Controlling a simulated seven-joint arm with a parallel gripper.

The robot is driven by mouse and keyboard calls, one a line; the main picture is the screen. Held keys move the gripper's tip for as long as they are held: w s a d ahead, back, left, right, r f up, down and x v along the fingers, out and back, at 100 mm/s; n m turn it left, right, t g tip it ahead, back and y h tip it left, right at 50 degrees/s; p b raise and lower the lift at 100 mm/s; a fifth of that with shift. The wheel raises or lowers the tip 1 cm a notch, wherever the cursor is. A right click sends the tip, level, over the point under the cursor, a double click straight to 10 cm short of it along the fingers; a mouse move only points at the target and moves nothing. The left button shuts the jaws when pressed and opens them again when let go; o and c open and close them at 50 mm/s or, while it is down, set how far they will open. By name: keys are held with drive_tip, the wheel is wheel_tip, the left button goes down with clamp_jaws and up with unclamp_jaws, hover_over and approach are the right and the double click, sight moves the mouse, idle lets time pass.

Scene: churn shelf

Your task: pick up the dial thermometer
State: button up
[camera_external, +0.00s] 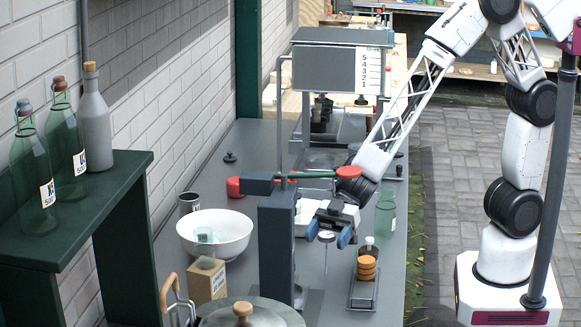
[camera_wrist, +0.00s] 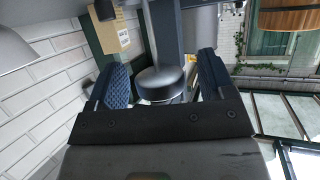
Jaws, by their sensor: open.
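What looks like the dial thermometer (camera_external: 327,237), a small pale disc with a thin stem hanging below it, shows in the external view right of the dark upright post. My gripper (camera_external: 328,231) points down over it, with its blue fingertips open on either side of the disc. Whether a finger touches it I cannot tell. In the wrist view my gripper (camera_wrist: 162,82) is open, with a dark round body (camera_wrist: 160,84) between the fingers. I cannot tell if that body is the thermometer. Its lower part is hidden by the gripper body.
The dark post (camera_external: 276,240) with a red-knobbed lever (camera_external: 300,175) stands close left. A white bowl (camera_external: 230,232), a cardboard box (camera_external: 206,284) and a lidded pot (camera_external: 255,317) are further left.

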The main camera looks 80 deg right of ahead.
drive_tip(key=c, duration=1)
drive_tip(key=shift+r, duration=0.15)
drive_tip(key=shift+r, duration=0.5)
wheel_tip(320, 180, up, 2)
drive_tip(key=shift+r, duration=0.1)
drive_tip(key=s+d+r, duration=0.1)
drive_tip(key=s+d, duration=0.8)
drive_tip(key=s, duration=0.4)
drive_tip(key=shift+s+r, duration=0.15)
drive_tip(key=shift+r, duration=0.1)
